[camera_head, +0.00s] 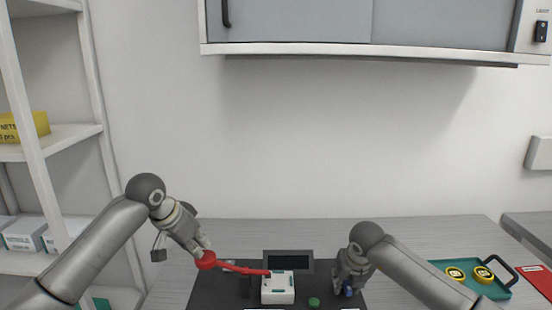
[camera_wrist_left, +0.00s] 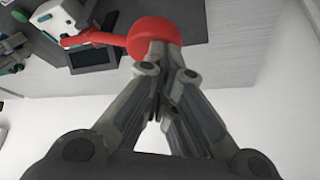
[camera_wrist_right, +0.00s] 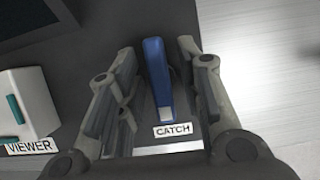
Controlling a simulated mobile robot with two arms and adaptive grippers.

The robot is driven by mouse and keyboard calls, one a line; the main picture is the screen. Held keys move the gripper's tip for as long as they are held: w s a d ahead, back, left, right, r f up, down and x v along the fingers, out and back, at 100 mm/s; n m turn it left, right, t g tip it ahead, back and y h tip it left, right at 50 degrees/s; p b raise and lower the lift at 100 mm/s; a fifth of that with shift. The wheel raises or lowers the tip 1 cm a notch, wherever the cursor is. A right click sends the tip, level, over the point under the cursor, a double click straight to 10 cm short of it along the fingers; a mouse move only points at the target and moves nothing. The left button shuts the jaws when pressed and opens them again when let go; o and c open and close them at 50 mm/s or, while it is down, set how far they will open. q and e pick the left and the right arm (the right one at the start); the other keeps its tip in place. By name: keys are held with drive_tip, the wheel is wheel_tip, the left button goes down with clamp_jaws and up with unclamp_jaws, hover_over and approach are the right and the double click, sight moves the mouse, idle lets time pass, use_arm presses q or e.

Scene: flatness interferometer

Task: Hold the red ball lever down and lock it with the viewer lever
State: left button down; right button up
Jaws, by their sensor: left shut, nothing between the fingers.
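The red ball (camera_head: 206,260) sits at the left end of a red lever arm (camera_head: 240,268) that runs to a white box (camera_head: 277,290). My left gripper (camera_head: 202,246) is shut and empty, its fingertips against or just above the ball; contact is hard to tell. The ball also shows in the left wrist view (camera_wrist_left: 150,38). My right gripper (camera_wrist_right: 165,60) is open, with its fingers on both sides of a blue lever (camera_wrist_right: 157,75). The label by this lever reads CATCH (camera_wrist_right: 173,129). A VIEWER label (camera_wrist_right: 28,146) is beside the white box with teal parts.
A small dark screen (camera_head: 290,262) stands behind the white box, and a green knob (camera_head: 314,302) is to its right. A teal tray (camera_head: 450,268) with yellow round items is at the right. A wall cabinet (camera_head: 290,20) hangs above. Shelves (camera_head: 65,135) stand at the left.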

use_arm(q)
drive_tip(key=shift+a+f, duration=0.15)
drive_tip(key=shift+f, duration=1.6)
drive_tip(key=shift+a+f, duration=0.15)
drive_tip(key=shift+f, duration=1.65)
use_arm(e)
drive_tip(key=c, duration=0.5)
drive_tip(key=n+y, duration=0.1)
drive_tip(key=n, duration=0.2)
drive_tip(key=shift+n, duration=0.4)
drive_tip(key=shift+c, duration=0.2)
drive_tip(key=shift+n+y, duration=0.4)
drive_tip(key=shift+n, duration=0.1)
